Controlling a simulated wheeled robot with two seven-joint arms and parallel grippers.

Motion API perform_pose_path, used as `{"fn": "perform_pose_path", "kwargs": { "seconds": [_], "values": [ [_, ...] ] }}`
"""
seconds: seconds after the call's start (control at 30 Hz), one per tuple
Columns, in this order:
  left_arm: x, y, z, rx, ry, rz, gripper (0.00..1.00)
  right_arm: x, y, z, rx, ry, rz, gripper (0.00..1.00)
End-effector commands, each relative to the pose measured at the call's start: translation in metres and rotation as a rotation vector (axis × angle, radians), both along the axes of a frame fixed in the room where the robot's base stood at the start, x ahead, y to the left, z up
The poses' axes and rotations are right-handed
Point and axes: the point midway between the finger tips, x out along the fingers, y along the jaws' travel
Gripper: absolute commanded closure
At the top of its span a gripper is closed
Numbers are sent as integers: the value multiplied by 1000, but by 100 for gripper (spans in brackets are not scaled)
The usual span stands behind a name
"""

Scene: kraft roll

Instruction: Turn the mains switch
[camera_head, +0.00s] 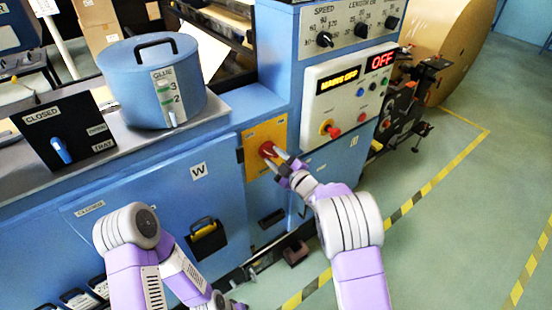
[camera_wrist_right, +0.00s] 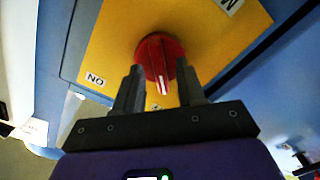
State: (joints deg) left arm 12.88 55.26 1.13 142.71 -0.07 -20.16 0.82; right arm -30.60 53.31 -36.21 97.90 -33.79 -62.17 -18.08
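The mains switch is a red rotary knob (camera_head: 267,149) on a yellow plate (camera_head: 281,131) on the blue machine's front. In the right wrist view the knob (camera_wrist_right: 160,60) has a raised bar with a white mark pointing toward my gripper. My right gripper (camera_head: 283,160) is at the knob. In the wrist view its two dark fingers (camera_wrist_right: 160,88) stand apart, one on each side of the bar, with gaps showing. The display (camera_head: 340,80) reads MAINS OFF, and a red sign (camera_head: 382,60) reads OFF. My left arm is low at the left; its fingers are not visible.
A blue glue pot (camera_head: 135,85) and a black CLOSED panel (camera_head: 65,135) with a blue lever sit on the left ledge. A large kraft roll (camera_head: 450,35) stands back right. Floor at right is clear.

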Motion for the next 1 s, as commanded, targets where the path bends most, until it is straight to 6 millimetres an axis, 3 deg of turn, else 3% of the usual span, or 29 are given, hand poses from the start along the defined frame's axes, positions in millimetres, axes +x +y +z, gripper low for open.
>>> {"fn": "perform_pose_path", "kwargs": {
  "seconds": [0.03,0.27,0.67,1.0],
  "values": [
    [0,0,0,0,0,0,57,0,0,0,0,0,0,64],
    [0,0,0,0,0,0,57,0,0,0,0,0,0,99],
    [0,0,-2,0,0,0,57,0,-1,0,28,19,-1,100],
    [0,0,-13,0,0,0,57,0,-3,-1,202,144,-3,100]
  ]
}}
